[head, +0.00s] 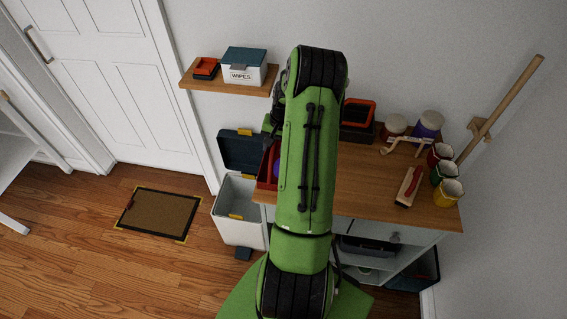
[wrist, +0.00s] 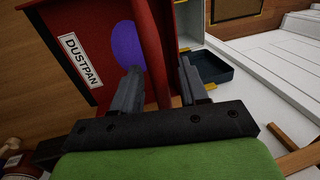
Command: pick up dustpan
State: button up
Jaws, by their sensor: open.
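The dustpan (wrist: 95,85) is red with a white label reading "DUSTPAN" and shows at the upper left of the wrist view. A purple round patch shows against it. In the head view the red dustpan (head: 265,170) sits at the left end of the wooden desktop, partly hidden by my arm. My gripper (wrist: 159,66) is open. Its two dark fingers stand on either side of a narrow upright red part of the dustpan, and I cannot tell whether they touch it. In the head view my gripper is mostly hidden behind my arm.
The wooden desktop (head: 355,185) holds a red-handled brush (head: 408,187), several colored pots and jars, and a black-and-orange box (head: 358,115). A white bin (head: 238,215) with its dark lid raised stands left of the desk. A shelf (head: 215,85) with a wipes box (head: 244,66) is on the wall.

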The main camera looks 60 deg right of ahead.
grip_shut()
jog(key=shift+r, duration=0.1)
dwell(0.3)
